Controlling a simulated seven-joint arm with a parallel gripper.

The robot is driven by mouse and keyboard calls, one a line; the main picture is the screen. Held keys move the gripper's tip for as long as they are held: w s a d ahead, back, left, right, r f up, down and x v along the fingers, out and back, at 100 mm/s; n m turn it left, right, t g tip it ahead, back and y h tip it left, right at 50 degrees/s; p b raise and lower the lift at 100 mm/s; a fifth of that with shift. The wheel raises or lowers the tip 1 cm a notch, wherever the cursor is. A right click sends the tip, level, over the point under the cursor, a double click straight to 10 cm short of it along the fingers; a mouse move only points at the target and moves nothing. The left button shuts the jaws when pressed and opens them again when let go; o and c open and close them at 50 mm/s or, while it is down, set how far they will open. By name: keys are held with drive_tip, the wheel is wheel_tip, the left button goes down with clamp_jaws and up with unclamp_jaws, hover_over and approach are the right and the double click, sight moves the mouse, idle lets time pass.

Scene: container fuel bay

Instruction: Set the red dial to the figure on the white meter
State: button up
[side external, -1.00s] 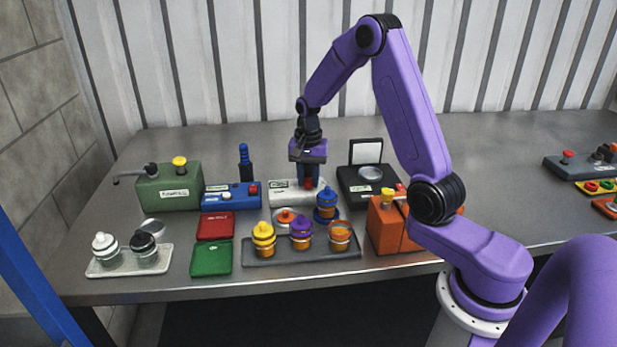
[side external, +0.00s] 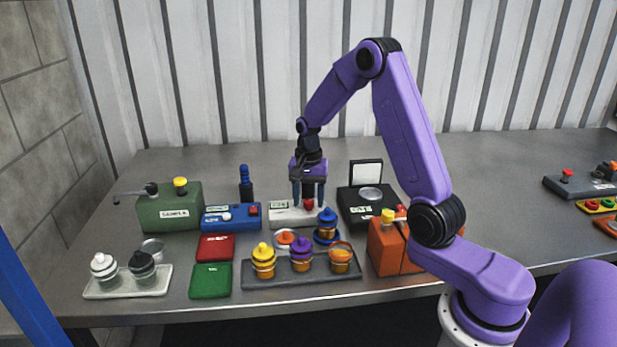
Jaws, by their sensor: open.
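A red dial (side external: 308,203) stands on a white box (side external: 285,218), which has a small display (side external: 278,206) at its left whose figure is too small to read. I take this box as the white meter. My gripper (side external: 308,202) points down over it and is open, with one finger on the left and one on the right of the red dial. I cannot tell whether the fingers touch the dial. The dial's pointer and marks cannot be made out.
A blue box (side external: 232,222) is to the left, a black scale (side external: 360,216) to the right. In front are a grey tray (side external: 320,278) with several jars and a blue-capped jar (side external: 326,224). An orange box (side external: 388,258) stands at front right.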

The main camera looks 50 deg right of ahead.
sight(309, 201)
wheel_tip(309, 201, up, 17)
idle(0.4)
idle(0.4)
drive_tip(key=s+a+f+n, duration=0.1)
drive_tip(key=s+a+n, duration=0.45)
drive_tip(key=a, duration=0.25)
drive_tip(key=s+a+f+n, duration=0.2)
drive_tip(key=s+a+n, duration=0.35)
drive_tip(key=a, duration=0.25)
drive_tip(key=s+f+n, duration=0.2)
drive_tip(key=s+n, duration=0.5)
drive_tip(key=s, duration=0.3)
drive_tip(key=s+a+f+n, duration=0.1)
drive_tip(key=s+f+n, duration=0.2)
drive_tip(key=s+n, duration=0.3)
drive_tip(key=s, duration=0.4)
drive_tip(key=shift+s+n, duration=0.4)
